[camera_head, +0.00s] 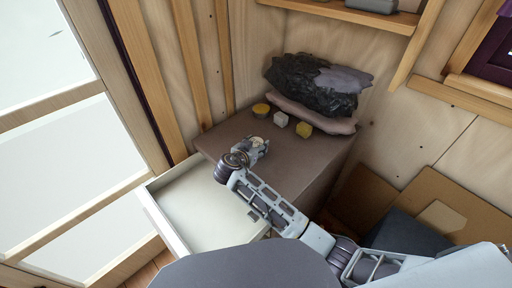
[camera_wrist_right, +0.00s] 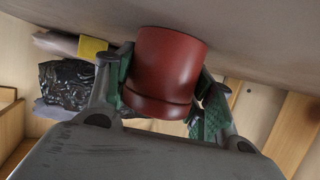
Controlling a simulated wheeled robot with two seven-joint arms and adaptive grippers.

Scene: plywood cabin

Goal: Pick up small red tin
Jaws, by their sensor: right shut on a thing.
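The small red tin (camera_wrist_right: 168,70) is in the right wrist view, between the two fingers of my right gripper (camera_wrist_right: 165,85). The fingers are shut on its sides. The tin's far end is close to the brown cabinet top (camera_wrist_right: 245,40); I cannot tell whether they touch. In the head view my right gripper (camera_head: 258,146) is over the cabinet top (camera_head: 290,170), near its left part, and the tin is hidden by the gripper and wrist. My left gripper is not in view.
A white drawer (camera_head: 200,212) stands open and looks empty, left of my right arm. Behind the gripper are a yellow item (camera_head: 261,109), a pale cube (camera_head: 281,119) and another yellow item (camera_head: 304,130). A black bag (camera_head: 305,85) lies at the back. Cardboard (camera_head: 440,190) lies right.

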